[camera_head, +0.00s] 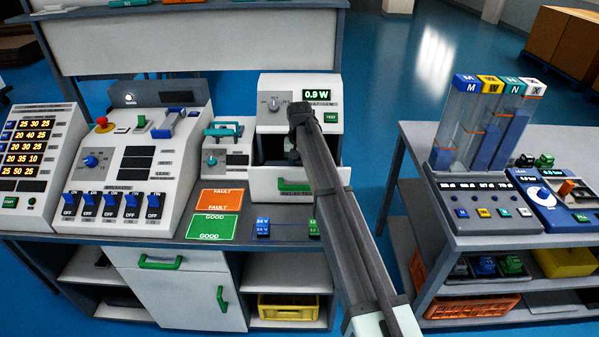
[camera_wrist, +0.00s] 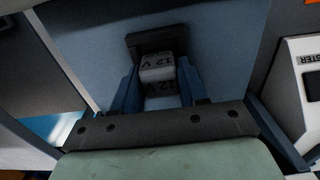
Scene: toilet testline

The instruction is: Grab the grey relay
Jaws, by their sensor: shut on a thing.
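The grey relay (camera_wrist: 158,68) shows in the wrist view, a small block marked "12 V" on two faces. My gripper (camera_wrist: 157,85) has its two blue fingers on either side of the relay and is shut on it. A dark square piece lies right behind the relay's far end; I cannot tell whether they touch. In the head view my gripper is at the relay tester (camera_head: 299,110), in front of its opening above the green-handled drawer (camera_head: 295,185). The arm hides part of the tester, and the relay cannot be made out there.
A breaker panel (camera_head: 130,165) stands at left. A shelf cart (camera_head: 480,237) with gauges is at right, with open floor between.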

